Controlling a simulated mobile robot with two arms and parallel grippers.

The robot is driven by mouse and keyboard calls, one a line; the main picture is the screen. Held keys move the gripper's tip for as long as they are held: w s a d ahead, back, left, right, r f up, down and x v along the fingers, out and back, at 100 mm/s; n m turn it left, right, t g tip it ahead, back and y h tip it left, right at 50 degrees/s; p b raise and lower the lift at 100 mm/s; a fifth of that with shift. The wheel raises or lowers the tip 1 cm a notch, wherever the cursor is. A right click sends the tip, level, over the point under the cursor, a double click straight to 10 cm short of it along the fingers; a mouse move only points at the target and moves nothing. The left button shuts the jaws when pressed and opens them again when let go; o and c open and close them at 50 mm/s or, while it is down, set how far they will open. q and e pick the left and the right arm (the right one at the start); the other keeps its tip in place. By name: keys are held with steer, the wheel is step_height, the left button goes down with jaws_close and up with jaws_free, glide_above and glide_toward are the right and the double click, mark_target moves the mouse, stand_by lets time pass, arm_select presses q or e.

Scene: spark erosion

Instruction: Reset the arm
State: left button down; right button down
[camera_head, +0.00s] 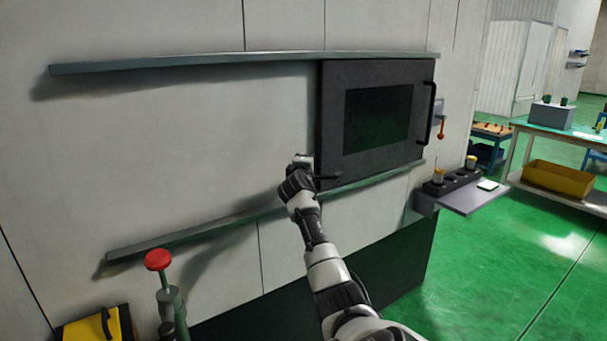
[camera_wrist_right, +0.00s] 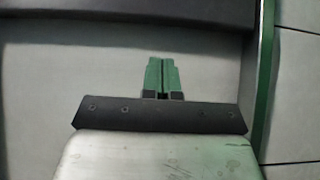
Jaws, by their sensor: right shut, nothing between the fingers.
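My right arm rises from the lower middle of the head view, its wrist raised in front of the light machine wall, by the lower left corner of the dark door. In the right wrist view my right gripper (camera_wrist_right: 162,66) has its two green fingers together, with nothing between them. A pale surface lies behind the fingers. I cannot tell how far they are from it. My left gripper is in neither view.
The dark sliding door (camera_head: 330,115) with a window and handle (camera_head: 427,112) sits between an upper rail (camera_head: 190,62) and a lower rail (camera_head: 200,231). A small shelf (camera_head: 470,199) juts out at right. A red-topped post (camera_head: 158,260) stands at lower left. Green floor is open at right.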

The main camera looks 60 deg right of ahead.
steer(key=v, duration=0.6)
steer(key=shift+a+r+b, duration=0.2)
steer(key=shift+a+b, duration=0.1)
steer(key=shift+a, duration=0.05)
steer(key=shift+w, duration=0.15)
steer(key=w+a+f+n+t+y, duration=0.1)
steer(key=w+a+f+y, duration=0.15)
steer(key=f, duration=0.55)
steer(key=w+a+f+n+y, duration=0.1)
steer(key=w+a+f, duration=0.15)
steer(key=f, duration=0.65)
steer(key=w+a+f+n+t+y, duration=0.1)
steer(key=w+a+f+y, duration=0.15)
steer(key=f, duration=0.55)
steer(key=s+a+f+y, duration=0.25)
steer(key=a+f, duration=0.35)
steer(key=f, duration=0.5)
steer(key=s+a+f+y, duration=0.25)
steer(key=a+f, duration=0.45)
steer(key=f, duration=0.4)
steer(key=s+a+f+m+g+y, duration=0.2)
steer(key=s+a+f+g+y, duration=0.2)
steer(key=s+a+f, duration=1.8)
steer(key=s+a+f+m+g+y, duration=0.1)
steer(key=s+a+f+y, duration=0.1)
steer(key=s+a, duration=0.9)
steer(key=shift+s+f, duration=0.4)
steer(key=shift+s, duration=0.7)
